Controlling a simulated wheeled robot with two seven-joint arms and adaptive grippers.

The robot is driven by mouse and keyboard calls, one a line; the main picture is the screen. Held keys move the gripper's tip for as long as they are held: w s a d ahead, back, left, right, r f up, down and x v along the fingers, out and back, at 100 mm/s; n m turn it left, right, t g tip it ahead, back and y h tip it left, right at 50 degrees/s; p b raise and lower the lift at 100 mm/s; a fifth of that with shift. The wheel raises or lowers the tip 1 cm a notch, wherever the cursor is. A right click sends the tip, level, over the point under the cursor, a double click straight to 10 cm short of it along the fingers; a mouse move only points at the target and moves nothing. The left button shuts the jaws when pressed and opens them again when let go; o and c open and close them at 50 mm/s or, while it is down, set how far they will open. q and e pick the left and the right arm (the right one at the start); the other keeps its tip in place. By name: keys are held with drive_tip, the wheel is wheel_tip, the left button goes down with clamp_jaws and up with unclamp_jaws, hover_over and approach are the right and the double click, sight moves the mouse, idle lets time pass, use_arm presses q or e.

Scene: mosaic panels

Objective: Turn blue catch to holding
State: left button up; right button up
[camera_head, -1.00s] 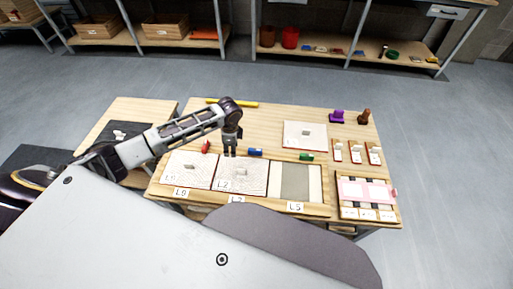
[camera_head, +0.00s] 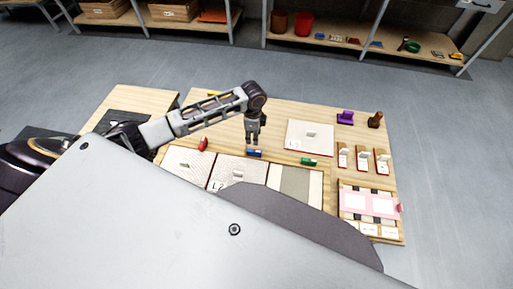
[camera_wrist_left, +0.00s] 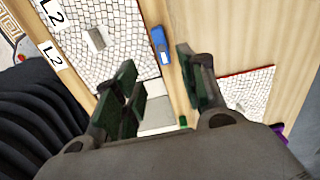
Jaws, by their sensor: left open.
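The blue catch (camera_head: 254,153) is a small blue block with a pale mark, on the wooden table behind the L2 mosaic panel (camera_head: 229,170). It also shows in the left wrist view (camera_wrist_left: 160,44), just beyond the gap between the fingers. My left gripper (camera_head: 253,141) points down above and slightly behind the catch. In the left wrist view its dark green finger pads (camera_wrist_left: 160,85) stand apart with nothing between them. A red catch (camera_head: 203,144) lies to the left and a green catch (camera_head: 309,161) to the right. My right gripper is not in view.
Another mosaic panel (camera_head: 310,136) lies behind the green catch. A purple item (camera_head: 345,118) and a brown one (camera_head: 376,120) stand at the back right. Small white-topped blocks and a tray with a pink sheet (camera_head: 366,204) are at the right. My grey body covers the front edge.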

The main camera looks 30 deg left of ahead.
use_arm(q)
hover_over(254, 151)
wheel_tip(254, 151, down, 6)
drive_tip(key=shift+w+r+b, duration=0.1)
drive_tip(key=shift+w+b, duration=0.05)
drive_tip(key=shift+b, duration=0.25)
wheel_tip(254, 151, down, 6)
drive_tip(key=shift+f+b, duration=0.2)
drive_tip(key=shift+b, duration=0.3)
drive_tip(key=shift+f, duration=0.8)
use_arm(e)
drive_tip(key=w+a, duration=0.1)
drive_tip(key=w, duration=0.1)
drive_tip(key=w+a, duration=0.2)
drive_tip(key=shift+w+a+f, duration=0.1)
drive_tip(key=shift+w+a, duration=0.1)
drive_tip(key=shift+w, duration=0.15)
use_arm(q)
drive_tip(key=shift+c, duration=0.3)
clamp_jaws()
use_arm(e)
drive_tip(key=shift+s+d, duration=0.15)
